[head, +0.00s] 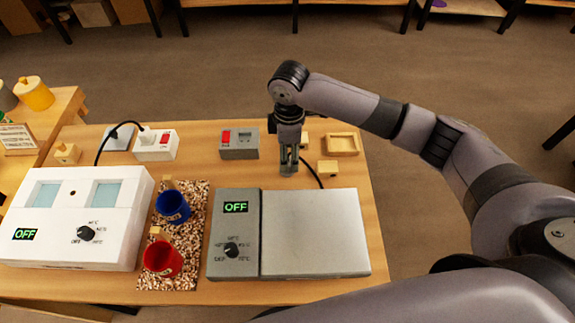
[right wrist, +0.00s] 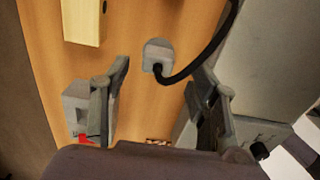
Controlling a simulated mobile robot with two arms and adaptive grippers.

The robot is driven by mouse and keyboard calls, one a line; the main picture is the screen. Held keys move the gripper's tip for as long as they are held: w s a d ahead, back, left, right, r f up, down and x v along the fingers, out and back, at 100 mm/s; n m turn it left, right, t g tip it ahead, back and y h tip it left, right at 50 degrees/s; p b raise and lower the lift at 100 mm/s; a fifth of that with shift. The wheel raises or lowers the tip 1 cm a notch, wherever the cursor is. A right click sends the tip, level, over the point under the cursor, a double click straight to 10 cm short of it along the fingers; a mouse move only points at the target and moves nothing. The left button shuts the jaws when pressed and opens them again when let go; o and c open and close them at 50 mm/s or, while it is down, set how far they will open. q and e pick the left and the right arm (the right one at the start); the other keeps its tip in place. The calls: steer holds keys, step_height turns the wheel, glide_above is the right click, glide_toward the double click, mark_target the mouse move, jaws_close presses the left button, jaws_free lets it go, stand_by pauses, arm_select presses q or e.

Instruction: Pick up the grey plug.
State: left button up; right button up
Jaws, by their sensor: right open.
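The grey plug (right wrist: 158,52) lies on the wooden bench in the right wrist view, with a black cord (right wrist: 208,60) running from it. My right gripper (right wrist: 161,72) is open and empty, its fingers apart on either side of the plug's line, and the plug shows just beyond the fingertips. In the head view the right gripper (head: 289,168) points down over the bench, behind the grey hotplate unit (head: 315,235). There the plug is hidden by the gripper and only its cord (head: 312,174) shows. My left gripper is not in view.
A grey box with a red switch (head: 239,144) stands left of the gripper. A wooden block (head: 327,167) and a wooden tray (head: 342,144) are to the right. A white power strip (head: 156,146), a white heater unit (head: 70,215), blue (head: 172,207) and red (head: 162,259) cups stand further left.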

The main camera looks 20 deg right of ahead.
step_height(320, 180, down, 4)
steer(key=shift+w+a+r+p, duration=0.1)
steer(key=shift+w+a+p, duration=0.05)
steer(key=shift+p, duration=0.2)
steer(key=shift+f, duration=0.4)
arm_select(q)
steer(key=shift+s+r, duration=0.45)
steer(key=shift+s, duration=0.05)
arm_select(e)
steer(key=c, duration=1.2)
steer(key=shift+o, duration=0.2)
steer(key=shift+r, duration=0.15)
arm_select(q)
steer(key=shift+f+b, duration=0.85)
arm_select(e)
step_height(320, 180, up, 20)
